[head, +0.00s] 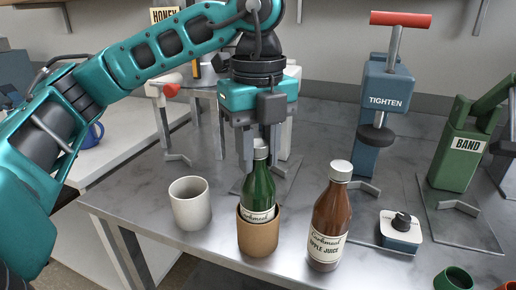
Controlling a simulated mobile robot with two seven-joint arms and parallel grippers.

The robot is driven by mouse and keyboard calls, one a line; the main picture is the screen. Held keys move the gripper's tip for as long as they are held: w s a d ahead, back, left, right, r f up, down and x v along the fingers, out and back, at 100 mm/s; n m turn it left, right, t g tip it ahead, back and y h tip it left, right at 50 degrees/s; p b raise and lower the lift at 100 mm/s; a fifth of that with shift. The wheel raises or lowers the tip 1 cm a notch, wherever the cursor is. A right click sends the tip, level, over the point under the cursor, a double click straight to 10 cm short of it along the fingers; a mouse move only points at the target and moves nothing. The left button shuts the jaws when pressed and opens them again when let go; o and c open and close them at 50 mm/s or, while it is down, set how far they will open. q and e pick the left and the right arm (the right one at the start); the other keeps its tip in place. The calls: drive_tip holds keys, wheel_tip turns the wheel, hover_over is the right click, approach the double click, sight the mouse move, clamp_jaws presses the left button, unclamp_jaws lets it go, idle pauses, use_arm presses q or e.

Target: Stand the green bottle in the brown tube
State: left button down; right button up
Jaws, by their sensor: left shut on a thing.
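The green bottle (259,188) stands upright with its lower part inside the brown tube (258,236). The tube stands on the grey table near its front edge and hides the bottle's base, so I cannot tell whether the base touches the bottom. My left gripper (258,150) points straight down from above and is shut on the green bottle at its neck and cap. My right gripper is not in view.
A brown apple juice bottle (328,220) stands close to the right of the tube. A pale cup (190,203) stands to the left. A blue TIGHTEN press (383,103), a green BAND device (458,155) and a small dial box (401,228) are to the right.

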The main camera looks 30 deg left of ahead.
use_arm(q)
drive_tip(key=shift+r, duration=0.1)
drive_tip(key=shift+c, duration=0.8)
unclamp_jaws()
drive_tip(key=shift+r, duration=0.2)
idle(0.4)
drive_tip(key=shift+r+p, duration=1.1)
drive_tip(key=shift+r, duration=0.2)
wheel_tip(320, 180, up, 6)
drive_tip(key=p, duration=0.5)
